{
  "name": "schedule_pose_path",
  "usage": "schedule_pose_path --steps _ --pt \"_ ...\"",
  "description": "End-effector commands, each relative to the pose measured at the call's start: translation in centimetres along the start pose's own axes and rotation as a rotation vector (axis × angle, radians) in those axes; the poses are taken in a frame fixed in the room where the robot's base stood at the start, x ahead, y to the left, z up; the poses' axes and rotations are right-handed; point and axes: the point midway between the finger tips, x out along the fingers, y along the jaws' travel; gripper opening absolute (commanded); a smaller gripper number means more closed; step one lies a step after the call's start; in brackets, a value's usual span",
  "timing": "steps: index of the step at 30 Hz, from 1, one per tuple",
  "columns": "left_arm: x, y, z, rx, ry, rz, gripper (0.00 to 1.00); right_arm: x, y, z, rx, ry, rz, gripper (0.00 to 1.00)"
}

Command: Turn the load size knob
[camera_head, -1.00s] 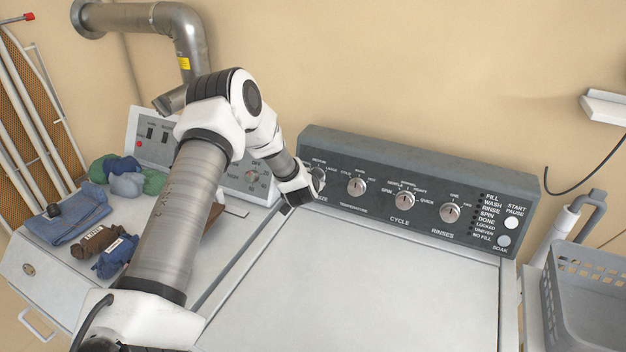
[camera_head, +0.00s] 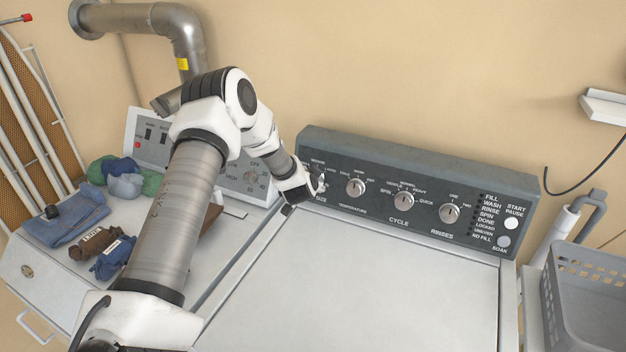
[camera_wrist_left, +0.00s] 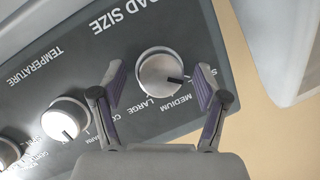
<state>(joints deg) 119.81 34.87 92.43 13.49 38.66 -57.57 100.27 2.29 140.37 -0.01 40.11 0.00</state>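The load size knob (camera_wrist_left: 160,73) is a round silver dial at the left end of the washer's dark control panel (camera_head: 430,165). Its dark pointer mark faces right in the left wrist view, near the upside-down MEDIUM label. My left gripper (camera_wrist_left: 160,87) is open, with one finger on each side of the knob and visible gaps to it. In the head view my left gripper (camera_head: 317,186) is at the panel's left end and covers most of the knob. My right gripper is in neither view.
The temperature knob (camera_head: 355,187), cycle knob (camera_head: 404,201) and rinses knob (camera_head: 449,213) line the panel to the right. The washer lid (camera_head: 370,280) is clear. Folded cloths (camera_head: 70,218) lie on the dryer at left. A grey basket (camera_head: 590,300) stands at right.

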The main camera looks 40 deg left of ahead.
Motion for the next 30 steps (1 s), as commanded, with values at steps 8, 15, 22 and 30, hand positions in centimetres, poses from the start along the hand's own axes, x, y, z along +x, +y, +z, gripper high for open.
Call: schedule_pose_path --steps 8,15,22,30 --pt "-1.9 0.0 0.1 -0.004 -0.002 0.003 0.73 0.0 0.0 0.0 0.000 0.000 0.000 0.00" --pt "-8.0 0.1 0.0 -0.004 -0.001 0.004 0.73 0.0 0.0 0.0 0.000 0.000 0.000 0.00" --pt "-11.6 0.1 -0.1 -0.001 -0.001 0.001 0.73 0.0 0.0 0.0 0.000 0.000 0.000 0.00" --pt "-11.9 0.1 0.0 0.001 -0.001 0.001 0.73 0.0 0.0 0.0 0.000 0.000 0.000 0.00"
